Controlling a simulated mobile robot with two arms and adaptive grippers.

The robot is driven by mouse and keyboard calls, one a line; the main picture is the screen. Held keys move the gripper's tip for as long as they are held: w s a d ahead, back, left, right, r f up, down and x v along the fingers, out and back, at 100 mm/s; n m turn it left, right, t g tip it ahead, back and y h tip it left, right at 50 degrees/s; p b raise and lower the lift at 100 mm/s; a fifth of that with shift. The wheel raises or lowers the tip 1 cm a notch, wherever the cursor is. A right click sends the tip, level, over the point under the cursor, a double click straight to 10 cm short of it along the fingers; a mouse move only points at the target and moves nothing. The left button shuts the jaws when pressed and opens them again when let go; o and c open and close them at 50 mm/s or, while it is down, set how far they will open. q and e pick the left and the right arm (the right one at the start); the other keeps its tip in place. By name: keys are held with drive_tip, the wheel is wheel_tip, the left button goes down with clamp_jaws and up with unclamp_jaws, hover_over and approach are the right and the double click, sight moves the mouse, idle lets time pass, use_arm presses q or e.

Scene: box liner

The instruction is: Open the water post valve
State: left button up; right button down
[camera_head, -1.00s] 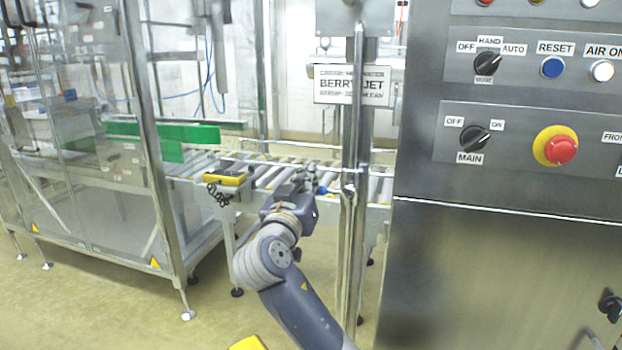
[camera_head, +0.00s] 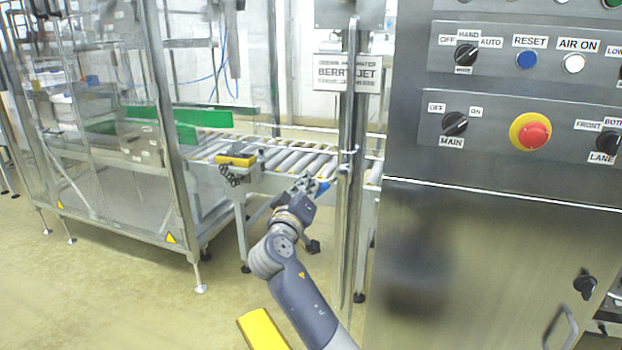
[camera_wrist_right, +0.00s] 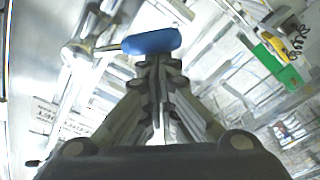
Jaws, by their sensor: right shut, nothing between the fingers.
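The water post (camera_head: 347,230) is an upright metal pipe in front of the roller conveyor in the head view. Its valve has a blue handle (camera_head: 325,187), mostly hidden beside the post. In the right wrist view the blue handle (camera_wrist_right: 152,42) is a rounded bar on a metal stem that runs left to a round fitting (camera_wrist_right: 77,52). My right gripper (camera_head: 306,183) is shut and empty, close to the handle. In the wrist view its fingertips (camera_wrist_right: 157,60) lie at the handle's lower edge; I cannot tell whether they touch. My left gripper is not in view.
A steel control cabinet (camera_head: 480,260) with switches and a red stop button (camera_head: 532,132) stands close on the right. The roller conveyor (camera_head: 290,158) runs behind the post. A clear-walled machine (camera_head: 110,110) stands left. Floor is open at lower left.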

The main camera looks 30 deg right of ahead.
sight(318, 195)
drive_tip(key=f, duration=0.1)
drive_tip(key=s+d+f+n, duration=0.1)
drive_tip(key=f+n, duration=0.1)
drive_tip(key=shift+s+d+f, duration=0.15)
drive_tip(key=shift+s+d, duration=0.1)
drive_tip(key=shift+s, duration=0.05)
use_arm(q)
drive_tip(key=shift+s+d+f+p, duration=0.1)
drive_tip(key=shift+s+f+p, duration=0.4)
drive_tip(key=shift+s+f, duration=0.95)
use_arm(e)
drive_tip(key=shift+s+d+f+n+y, duration=0.3)
drive_tip(key=shift+s+d+f+n, duration=0.2)
drive_tip(key=shift+s+d+n, duration=0.15)
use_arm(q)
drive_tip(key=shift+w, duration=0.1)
use_arm(e)
drive_tip(key=shift+w+a, duration=0.1)
